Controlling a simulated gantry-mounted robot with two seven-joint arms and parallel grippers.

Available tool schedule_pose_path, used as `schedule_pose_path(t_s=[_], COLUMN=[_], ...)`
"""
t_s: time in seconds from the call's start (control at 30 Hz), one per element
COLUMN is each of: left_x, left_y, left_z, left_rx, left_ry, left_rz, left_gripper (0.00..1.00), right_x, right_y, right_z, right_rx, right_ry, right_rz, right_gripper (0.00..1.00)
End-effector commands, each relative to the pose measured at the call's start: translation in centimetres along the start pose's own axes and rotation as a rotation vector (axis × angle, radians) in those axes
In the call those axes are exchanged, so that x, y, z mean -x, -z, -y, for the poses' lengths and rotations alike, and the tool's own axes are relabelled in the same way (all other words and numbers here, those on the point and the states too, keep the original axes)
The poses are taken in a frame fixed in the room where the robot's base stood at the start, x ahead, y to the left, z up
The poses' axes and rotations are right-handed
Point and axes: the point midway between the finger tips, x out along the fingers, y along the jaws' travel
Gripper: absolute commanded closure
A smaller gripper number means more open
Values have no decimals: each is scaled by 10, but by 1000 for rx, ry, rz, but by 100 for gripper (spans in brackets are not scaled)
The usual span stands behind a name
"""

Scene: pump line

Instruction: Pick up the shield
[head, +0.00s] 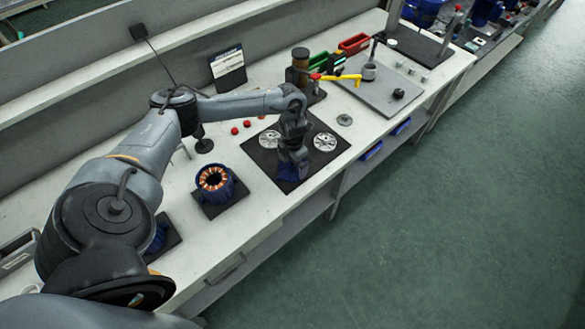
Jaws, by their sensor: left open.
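Two round, silver, spoked discs that look like shields lie on a black mat (262,158): a left disc (269,140) and a right disc (325,142). Which one the task means I cannot tell. My left gripper (290,174) points down over the front middle of the mat, between and in front of the two discs. It is open. The bluish shape at its tips is too small and dark to make out. My left wrist passes between the discs and hides part of the mat. My right gripper is not in view.
A blue stator with copper windings (214,179) stands on a black pad to the left. A yellow tool (343,78) and a grey plate (372,95) are to the right. Green floor (430,220) lies beyond the bench edge.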

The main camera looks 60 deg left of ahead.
Motion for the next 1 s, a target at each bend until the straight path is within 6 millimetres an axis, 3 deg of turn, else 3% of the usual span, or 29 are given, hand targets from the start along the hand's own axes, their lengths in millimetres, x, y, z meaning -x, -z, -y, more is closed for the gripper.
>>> schedule_pose_path(t_s=[0.17, 0.67, 1.0], left_x=[0, -1, -5], left_y=[0, 1, 3], left_z=[0, 0, -1], left_rx=[0, 0, 1], left_ry=[0, -2, -5], left_rz=[0, -2, -6], left_gripper=[0, 76, 77], right_x=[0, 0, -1], right_y=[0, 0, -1], right_z=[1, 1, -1], right_rx=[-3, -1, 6], right_ry=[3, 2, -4], right_rz=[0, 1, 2], right_gripper=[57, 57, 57])
